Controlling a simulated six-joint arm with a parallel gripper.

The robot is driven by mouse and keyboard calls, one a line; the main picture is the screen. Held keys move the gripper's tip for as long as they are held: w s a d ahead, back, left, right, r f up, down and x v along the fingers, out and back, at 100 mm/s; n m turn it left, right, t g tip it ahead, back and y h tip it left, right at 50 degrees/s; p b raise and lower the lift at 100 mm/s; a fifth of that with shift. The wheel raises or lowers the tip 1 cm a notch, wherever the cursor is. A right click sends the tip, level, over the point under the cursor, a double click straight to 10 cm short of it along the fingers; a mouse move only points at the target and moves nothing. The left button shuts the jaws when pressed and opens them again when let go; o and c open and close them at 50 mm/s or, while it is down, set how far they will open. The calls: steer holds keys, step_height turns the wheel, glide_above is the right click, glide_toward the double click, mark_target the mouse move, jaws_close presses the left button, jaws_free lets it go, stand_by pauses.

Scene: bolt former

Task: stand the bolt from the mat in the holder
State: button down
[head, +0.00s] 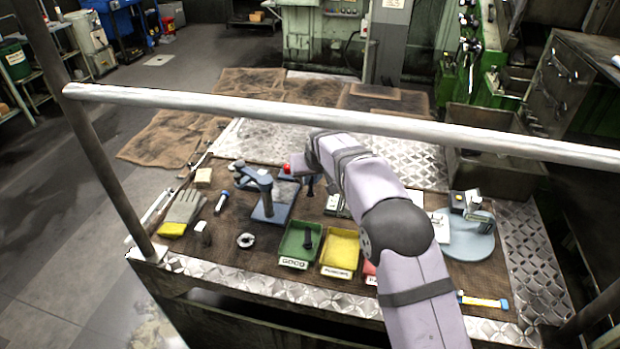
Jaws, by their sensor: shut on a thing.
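My gripper (309,178) is small and mostly hidden by my wrist. It is shut on a dark upright piece (310,188), which looks like the bolt; its lower end is hard to make out. A low blue block (287,178) with a red part above it is just left of the gripper. A pale grey item (335,204) is partly behind my arm. I cannot tell which of these is the holder.
A blue stand (268,211) stands left of the gripper. A round blue base (470,246) is at right.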

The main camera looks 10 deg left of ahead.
mark_target(347, 206)
steer(key=w+d+r+m+h+b, duration=0.1)
steer(key=d+r+b, duration=0.2)
steer(key=d+r, duration=0.3)
steer(key=w+d+r+m+b, duration=0.1)
steer(key=w+d+r+b, duration=0.15)
steer(key=d, duration=0.45)
steer(key=shift+n+y, duration=0.3)
steer(key=shift+n, duration=0.3)
steer(key=s+f, duration=0.2)
steer(key=s, duration=0.1)
steer(key=s+f, duration=0.1)
steer(key=s, duration=0.1)
steer(key=shift+d, duration=0.35)
steer(key=shift+f, duration=0.1)
steer(key=shift+f+b, duration=1.9)
steer(key=shift+f, duration=0.15)
steer(key=shift+f+b, duration=0.5)
steer(key=shift+f, duration=0.3)
steer(key=c, duration=1.7)
jaws_free()
